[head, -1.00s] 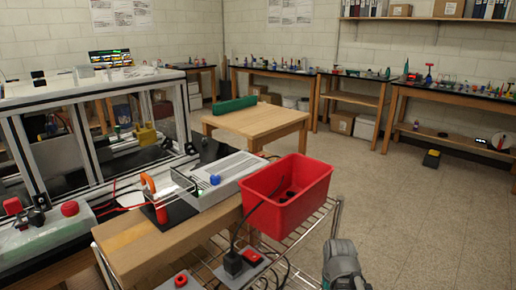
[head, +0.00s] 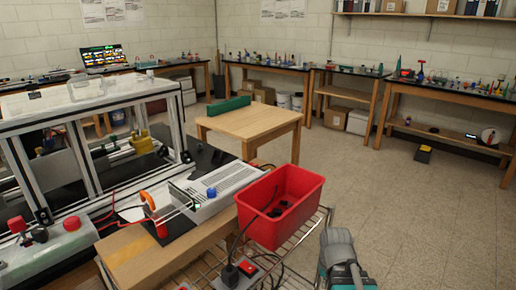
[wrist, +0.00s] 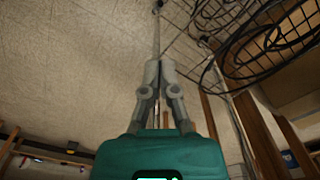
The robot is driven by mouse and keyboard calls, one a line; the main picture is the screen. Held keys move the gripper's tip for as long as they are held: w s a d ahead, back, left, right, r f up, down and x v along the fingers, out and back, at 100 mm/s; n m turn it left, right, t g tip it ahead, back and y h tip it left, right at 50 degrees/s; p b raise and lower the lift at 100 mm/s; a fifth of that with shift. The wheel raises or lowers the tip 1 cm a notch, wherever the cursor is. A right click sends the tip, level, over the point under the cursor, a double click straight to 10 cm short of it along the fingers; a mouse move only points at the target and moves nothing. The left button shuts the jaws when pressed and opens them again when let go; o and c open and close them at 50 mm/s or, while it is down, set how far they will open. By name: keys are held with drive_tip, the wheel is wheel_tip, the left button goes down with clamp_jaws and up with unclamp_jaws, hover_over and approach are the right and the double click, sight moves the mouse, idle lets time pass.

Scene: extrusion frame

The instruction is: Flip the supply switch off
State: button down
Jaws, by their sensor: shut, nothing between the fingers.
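A small red rocker switch (head: 247,268) sits on a grey plate beside a black plug (head: 230,273) at the lower middle of the head view. Its on or off position is too small to tell. A grey supply box (head: 222,184) with a blue knob (head: 211,192) stands on the wooden bench. In the wrist view my gripper (wrist: 159,66) is shut and empty, with the floor behind its fingers. In the head view my grey and teal arm end shows at the lower right, apart from the switch; its fingertips are not clear there.
A red bin (head: 283,231) with dark items stands beside the supply box. A wire rack (head: 300,252) lies below it; coiled black cables (wrist: 270,40) show on wire shelving in the wrist view. A wooden table (head: 250,124) stands behind.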

drive_tip(key=w+a+r+p, duration=0.1)
drive_tip(key=w+r+p, duration=0.1)
drive_tip(key=r+p, duration=1.45)
drive_tip(key=w+a+r+p, duration=0.1)
drive_tip(key=w+r+p, duration=0.1)
drive_tip(key=r+p, duration=1.4)
drive_tip(key=w+a+r+n+t+y+p, duration=0.1)
drive_tip(key=w+a+r+n, duration=0.3)
drive_tip(key=w+a, duration=0.5)
drive_tip(key=w+a+r+n+t+y+p, duration=0.2)
drive_tip(key=w+a+r+n+y+p, duration=0.1)
drive_tip(key=w+a+n, duration=0.3)
drive_tip(key=w+a+r+p, duration=0.1)
drive_tip(key=w+a, duration=0.1)
drive_tip(key=w, duration=0.1)
drive_tip(key=shift+w+a+r+y, duration=0.3)
drive_tip(key=shift+w+a+r, duration=0.05)
drive_tip(key=shift+a+r, duration=0.05)
drive_tip(key=shift+f, duration=0.15)
